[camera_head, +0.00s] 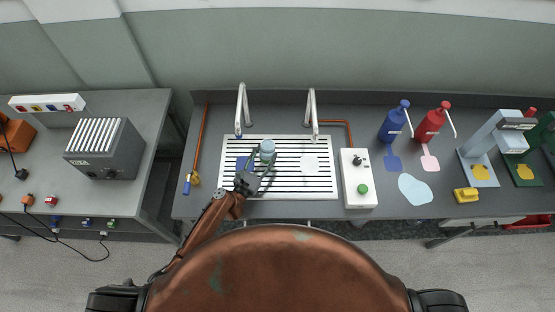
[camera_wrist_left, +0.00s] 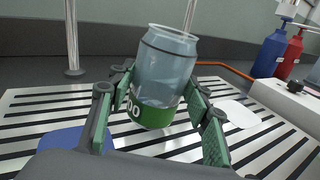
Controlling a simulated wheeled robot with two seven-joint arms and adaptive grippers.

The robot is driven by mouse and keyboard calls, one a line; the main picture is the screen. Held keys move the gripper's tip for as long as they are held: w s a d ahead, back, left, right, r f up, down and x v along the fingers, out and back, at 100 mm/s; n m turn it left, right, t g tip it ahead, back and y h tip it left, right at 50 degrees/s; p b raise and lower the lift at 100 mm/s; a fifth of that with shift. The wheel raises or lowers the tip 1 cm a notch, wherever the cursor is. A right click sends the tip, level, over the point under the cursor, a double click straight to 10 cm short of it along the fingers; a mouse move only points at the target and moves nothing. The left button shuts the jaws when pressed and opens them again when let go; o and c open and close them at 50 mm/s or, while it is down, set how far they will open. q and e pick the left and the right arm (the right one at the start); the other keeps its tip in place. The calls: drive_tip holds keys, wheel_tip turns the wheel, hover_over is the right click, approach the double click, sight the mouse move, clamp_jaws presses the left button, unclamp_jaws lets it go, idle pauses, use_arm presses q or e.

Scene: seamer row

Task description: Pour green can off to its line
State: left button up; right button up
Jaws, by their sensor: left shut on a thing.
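The green can (camera_head: 267,146) is over the slatted drain grate (camera_head: 300,187). In the left wrist view the can (camera_wrist_left: 167,72) has a grey-blue, see-through-looking body, a dark line near its top and a green lower band with partly visible white letters. It leans slightly in that view. My left gripper (camera_head: 259,164) is shut on it, with green-padded fingers (camera_wrist_left: 160,105) on both sides. I cannot tell whether the can's base touches the grate. The liquid level inside is not clear. My right gripper is out of view.
A blue patch (camera_head: 243,162) and a white patch (camera_head: 310,163) lie on the grate. Two upright metal pipes (camera_head: 241,108) (camera_head: 312,112) stand behind. A white control box with a green button (camera_head: 357,180) is right, then blue (camera_head: 395,124) and red (camera_head: 431,124) pump bottles.

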use_arm(q)
drive_tip(key=shift+w+r+m, duration=0.1)
drive_tip(key=shift+m, duration=0.2)
idle(0.4)
drive_tip(key=shift+a+r, duration=0.1)
idle(0.6)
drive_tip(key=shift+a+r+m, duration=0.1)
drive_tip(key=shift+r+m, duration=0.05)
drive_tip(key=shift+m, duration=0.45)
idle(0.5)
drive_tip(key=shift+w+a+r+m+p, duration=0.1)
drive_tip(key=shift+m+p, duration=0.2)
idle(0.9)
drive_tip(key=shift+a+r+m, duration=0.1)
drive_tip(key=shift+r+m, duration=0.15)
drive_tip(key=shift+m, duration=0.35)
idle(1.3)
